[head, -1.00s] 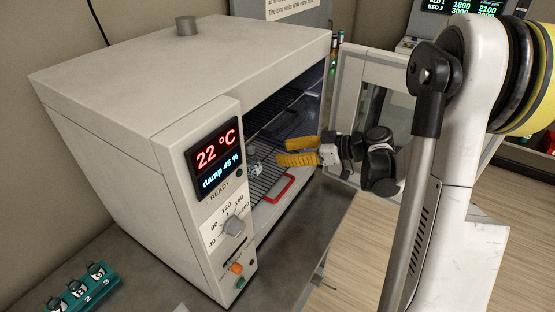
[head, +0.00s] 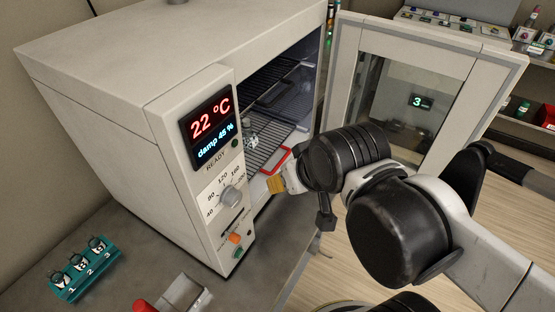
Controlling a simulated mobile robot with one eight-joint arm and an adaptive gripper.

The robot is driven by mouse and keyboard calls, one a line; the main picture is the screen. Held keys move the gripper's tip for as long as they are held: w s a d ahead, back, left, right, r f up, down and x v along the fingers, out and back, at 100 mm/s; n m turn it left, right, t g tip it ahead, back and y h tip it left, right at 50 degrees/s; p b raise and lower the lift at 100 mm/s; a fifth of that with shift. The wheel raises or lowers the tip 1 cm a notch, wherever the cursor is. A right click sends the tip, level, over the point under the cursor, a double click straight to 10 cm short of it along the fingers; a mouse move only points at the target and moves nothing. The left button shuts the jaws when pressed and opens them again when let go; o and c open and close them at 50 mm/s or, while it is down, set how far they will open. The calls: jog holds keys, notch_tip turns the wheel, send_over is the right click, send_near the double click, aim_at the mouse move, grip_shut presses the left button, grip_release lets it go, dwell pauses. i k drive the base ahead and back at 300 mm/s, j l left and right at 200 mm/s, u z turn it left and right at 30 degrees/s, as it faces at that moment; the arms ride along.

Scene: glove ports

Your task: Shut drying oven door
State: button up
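The drying oven (head: 130,80) is a light grey box on the bench with a red 22 °C display on its front panel. Its door (head: 347,85), a pale frame with a glass window, stands wide open on the right side. Wire shelves show inside, and a tray with a red handle (head: 277,160) is on a lower shelf. My gripper (head: 274,186), with yellow fingers, is in front of the oven opening, just below the red handle in the picture. My wrist hides much of it, so its opening and any contact cannot be made out.
A teal rack (head: 85,268) with several numbered vials stands on the bench at the lower left. A grey box (head: 184,294) and a red object (head: 143,306) are at the bench front. Shelves with bottles stand at the far right.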

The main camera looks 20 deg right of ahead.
aim_at(489, 74)
jog(key=l+z, duration=0.9)
jog(key=z, duration=0.15)
jog(key=i+l+z, duration=0.25)
jog(key=l, duration=0.15)
jog(key=i+l+z, duration=0.2)
jog(key=l, duration=0.2)
